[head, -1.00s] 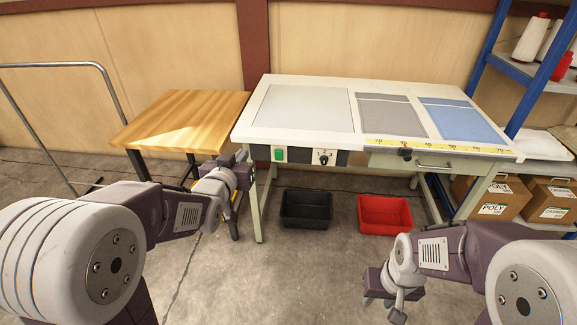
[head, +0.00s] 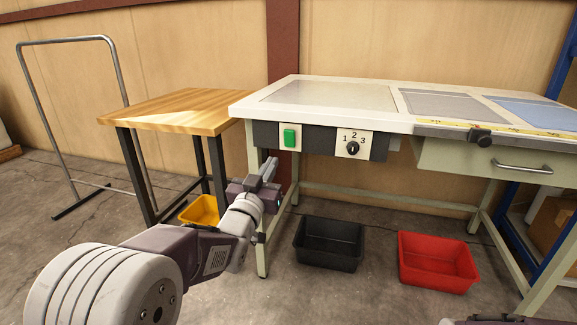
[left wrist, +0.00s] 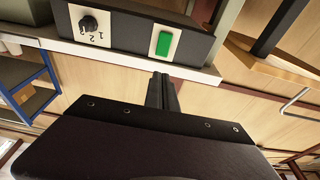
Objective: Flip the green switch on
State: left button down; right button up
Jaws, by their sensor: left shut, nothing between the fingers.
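The green switch (head: 289,138) sits on a pale plate at the left of the dark control panel under the white table's front edge. In the left wrist view the switch (left wrist: 163,43) shows upside down, just beyond the fingertips. Its on or off position cannot be told. My left gripper (head: 270,166) is shut and empty, below and slightly left of the switch, apart from it. Its closed fingers (left wrist: 162,92) point toward the panel in the left wrist view. Only a sliver of my right arm shows at the bottom right; its fingers are out of frame.
A dial (head: 352,147) marked 1, 2, 3 is right of the switch. A wooden side table (head: 180,108) stands left. Black (head: 327,243), red (head: 437,261) and yellow (head: 203,210) bins are on the floor. The table leg (head: 257,200) is close to my left gripper.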

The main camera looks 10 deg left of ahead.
aim_at(289, 134)
pick_arm(q)
jog(key=shift+f, duration=0.55)
pick_arm(e)
jog(key=shift+f, duration=0.55)
